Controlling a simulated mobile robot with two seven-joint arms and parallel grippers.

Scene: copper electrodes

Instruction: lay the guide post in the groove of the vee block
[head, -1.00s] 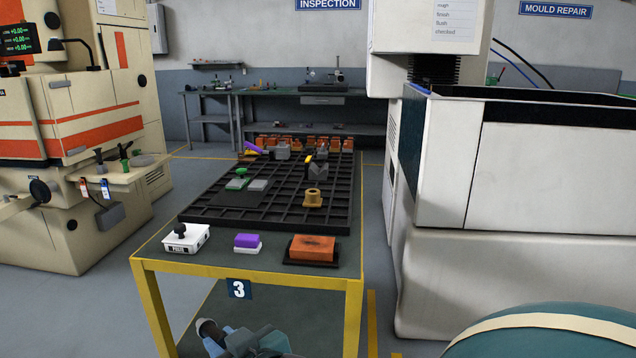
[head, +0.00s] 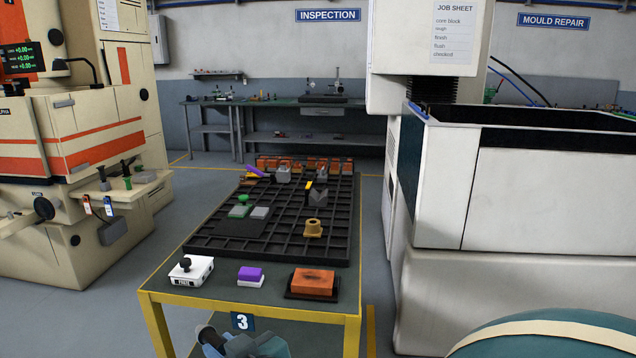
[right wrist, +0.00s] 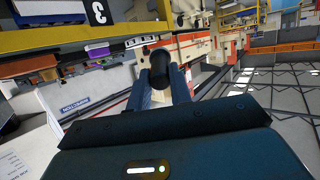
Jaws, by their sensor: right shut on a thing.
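The guide post (right wrist: 167,72) shows as a dark cylinder between my right gripper's fingers (right wrist: 168,88) in the right wrist view. In the head view my right gripper (head: 213,345) is at the bottom edge, in front of and below the table's near edge. The vee block (head: 318,197) is a dark grey block with a notch on top, standing toward the far right of the black grid plate. Its groove looks empty. My left gripper is not in view.
The black grid plate (head: 216,246) lies on a yellow-framed table (head: 160,296). An amber flanged bush (head: 313,229) stands nearer than the vee block. A white box (head: 192,270), a purple block (head: 250,275) and an orange block (head: 313,281) line the near edge. Machines flank both sides.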

